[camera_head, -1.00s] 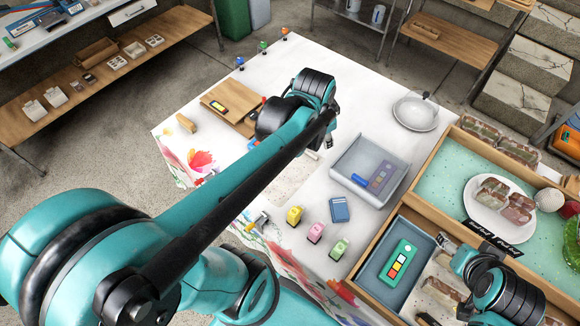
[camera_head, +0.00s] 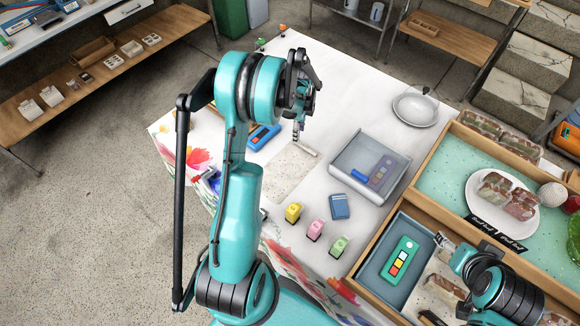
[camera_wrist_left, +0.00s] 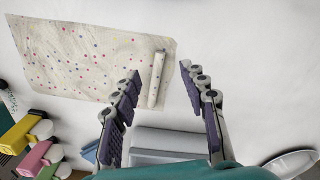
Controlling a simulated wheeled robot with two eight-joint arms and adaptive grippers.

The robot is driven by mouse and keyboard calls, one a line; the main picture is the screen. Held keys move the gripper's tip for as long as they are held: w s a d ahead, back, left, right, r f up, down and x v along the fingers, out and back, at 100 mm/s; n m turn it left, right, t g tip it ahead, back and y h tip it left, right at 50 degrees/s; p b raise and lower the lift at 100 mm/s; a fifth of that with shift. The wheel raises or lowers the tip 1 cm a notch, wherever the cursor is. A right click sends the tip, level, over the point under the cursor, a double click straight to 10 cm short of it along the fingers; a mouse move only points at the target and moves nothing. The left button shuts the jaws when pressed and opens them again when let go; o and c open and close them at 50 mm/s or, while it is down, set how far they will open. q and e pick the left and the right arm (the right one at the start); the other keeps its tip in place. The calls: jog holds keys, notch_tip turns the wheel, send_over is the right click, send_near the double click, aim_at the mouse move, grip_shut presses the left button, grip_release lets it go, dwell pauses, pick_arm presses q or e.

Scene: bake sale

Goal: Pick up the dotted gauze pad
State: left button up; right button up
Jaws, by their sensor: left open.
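The dotted gauze pad (camera_head: 287,170) lies on the white table as a pale, speckled sheet with a roll along its right end. In the left wrist view the gauze pad (camera_wrist_left: 85,60) shows coloured dots, and its roll (camera_wrist_left: 157,82) lies between the fingers. My left gripper (camera_head: 299,130) is above the roll in the head view. In the left wrist view my left gripper (camera_wrist_left: 160,72) has its fingers spread on either side of the roll, with nothing held. My right gripper (camera_head: 440,240) is at the lower right, beside the blue-grey tray; its jaw opening is unclear.
A clear grey bin (camera_head: 345,180) holding a blue item stands right of the gauze pad. Yellow (camera_head: 293,212), pink (camera_head: 315,230) and green (camera_head: 339,245) small objects and a blue box (camera_head: 340,206) are in front. A blue device (camera_head: 262,137) lies left. A plate (camera_head: 415,109) is behind right.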

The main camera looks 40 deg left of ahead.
pick_arm(q)
jog(key=f, duration=0.1)
jog(key=f+b, duration=0.1)
jog(key=f, duration=0.1)
jog(key=f+b, duration=0.1)
jog(key=f, duration=0.1)
jog(key=shift+s+a, duration=0.1)
jog(key=shift+a, duration=0.25)
jog(key=shift+r, duration=0.1)
jog(key=shift+c, duration=0.2)
grip_shut()
